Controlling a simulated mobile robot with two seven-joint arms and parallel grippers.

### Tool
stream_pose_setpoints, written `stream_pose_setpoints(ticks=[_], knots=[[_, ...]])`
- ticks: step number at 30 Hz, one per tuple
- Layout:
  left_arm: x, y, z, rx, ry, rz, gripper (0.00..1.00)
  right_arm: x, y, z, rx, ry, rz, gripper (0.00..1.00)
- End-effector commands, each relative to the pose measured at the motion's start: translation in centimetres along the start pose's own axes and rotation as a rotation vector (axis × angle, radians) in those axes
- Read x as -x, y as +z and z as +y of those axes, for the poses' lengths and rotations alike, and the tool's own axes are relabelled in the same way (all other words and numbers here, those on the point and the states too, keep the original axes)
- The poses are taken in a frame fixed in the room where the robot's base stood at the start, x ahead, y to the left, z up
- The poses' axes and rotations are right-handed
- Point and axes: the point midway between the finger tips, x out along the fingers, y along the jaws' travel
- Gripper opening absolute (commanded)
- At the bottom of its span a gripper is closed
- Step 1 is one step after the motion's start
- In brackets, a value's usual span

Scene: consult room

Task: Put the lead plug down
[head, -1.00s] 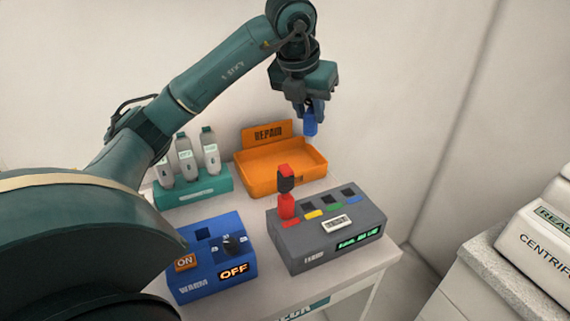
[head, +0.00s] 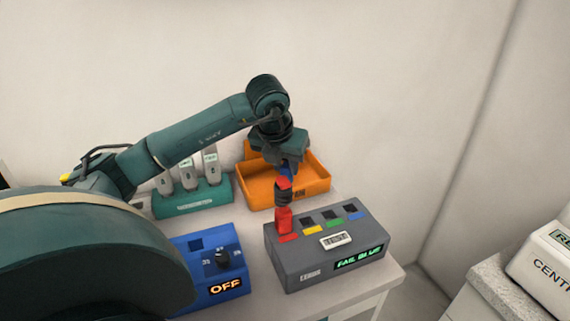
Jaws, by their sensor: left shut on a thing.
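My left gripper (head: 289,160) is shut on a blue lead plug (head: 288,171), low over the orange tray (head: 318,181). The plug's lower part is hidden behind the red plug, so I cannot tell whether it touches the tray floor. The red plug (head: 284,218), with a dark middle, stands upright in the grey tester (head: 300,262) beside the red mark. The tester's other sockets, by the yellow, green and blue marks, look empty, and its display reads "FAIL BLUE". My right gripper is not in view.
A blue box (head: 233,266) reading "OFF" stands front left, partly behind my arm. A teal rack (head: 195,203) holds several white-and-grey items left of the tray. A centrifuge (head: 548,262) sits on a separate counter at right. The table's right front is clear.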

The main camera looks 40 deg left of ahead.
Motion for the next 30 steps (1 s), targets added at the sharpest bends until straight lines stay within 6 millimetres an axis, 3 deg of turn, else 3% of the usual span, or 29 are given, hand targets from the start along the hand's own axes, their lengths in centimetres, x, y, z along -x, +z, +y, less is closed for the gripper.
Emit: stream_pose_setpoints(ticks=[12, 13, 20, 30], knots=[[-0.68, -0.27, -0.02, 0.0, -0.001, -0.001, 0.05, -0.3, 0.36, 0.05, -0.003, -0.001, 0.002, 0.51], [-0.52, -0.2, -0.02, 0.0, -0.001, -0.001, 0.29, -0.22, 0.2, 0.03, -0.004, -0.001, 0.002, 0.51], [-0.48, -0.2, -0.02, 0.0, -0.001, -0.001, 0.48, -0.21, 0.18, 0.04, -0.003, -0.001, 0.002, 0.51], [0.13, 0.05, -0.03, 0.0, -0.001, -0.001, 0.49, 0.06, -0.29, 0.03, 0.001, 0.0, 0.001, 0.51]])
